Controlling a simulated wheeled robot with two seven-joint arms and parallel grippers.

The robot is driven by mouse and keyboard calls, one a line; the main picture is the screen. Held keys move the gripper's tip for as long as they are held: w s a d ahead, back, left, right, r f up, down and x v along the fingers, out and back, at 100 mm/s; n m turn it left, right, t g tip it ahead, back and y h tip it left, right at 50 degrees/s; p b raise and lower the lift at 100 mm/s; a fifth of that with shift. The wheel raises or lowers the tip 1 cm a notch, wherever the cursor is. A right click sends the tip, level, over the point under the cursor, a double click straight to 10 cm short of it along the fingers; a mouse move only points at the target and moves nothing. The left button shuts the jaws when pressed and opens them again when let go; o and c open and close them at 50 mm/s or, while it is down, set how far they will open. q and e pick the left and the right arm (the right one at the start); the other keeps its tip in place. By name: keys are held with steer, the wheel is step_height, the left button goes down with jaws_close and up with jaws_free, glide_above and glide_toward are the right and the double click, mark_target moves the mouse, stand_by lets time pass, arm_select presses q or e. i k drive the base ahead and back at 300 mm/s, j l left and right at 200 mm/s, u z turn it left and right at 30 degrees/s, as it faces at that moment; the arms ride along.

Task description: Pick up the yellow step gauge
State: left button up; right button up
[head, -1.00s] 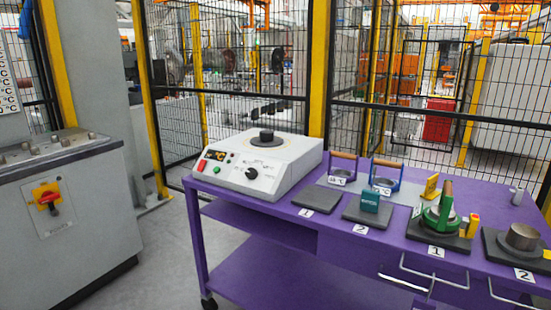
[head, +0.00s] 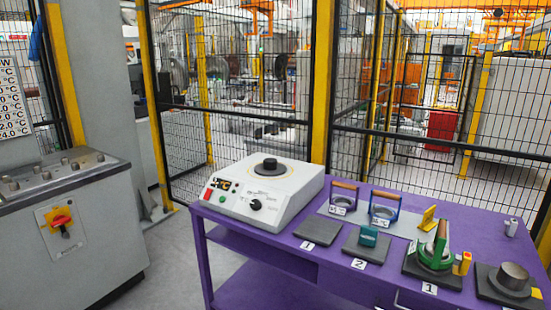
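A yellow angled piece (head: 428,218) stands on the purple table (head: 395,270), behind a green device with an upright handle (head: 434,254). A smaller yellow upright piece (head: 465,263) stands at the right side of the green device, on or against its dark pad. Both are small in the picture, and I cannot tell for sure which one is the step gauge. Neither of my grippers shows in the head view.
A white heater box (head: 262,190) with a dark disc on top stands at the table's left. Two wooden-handled frames (head: 343,198) (head: 383,208), a teal block (head: 369,236) and a metal cylinder (head: 513,275) are also on the table. A grey control cabinet (head: 60,230) stands at left.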

mark_target(465, 260)
steer(key=z, duration=1.25)
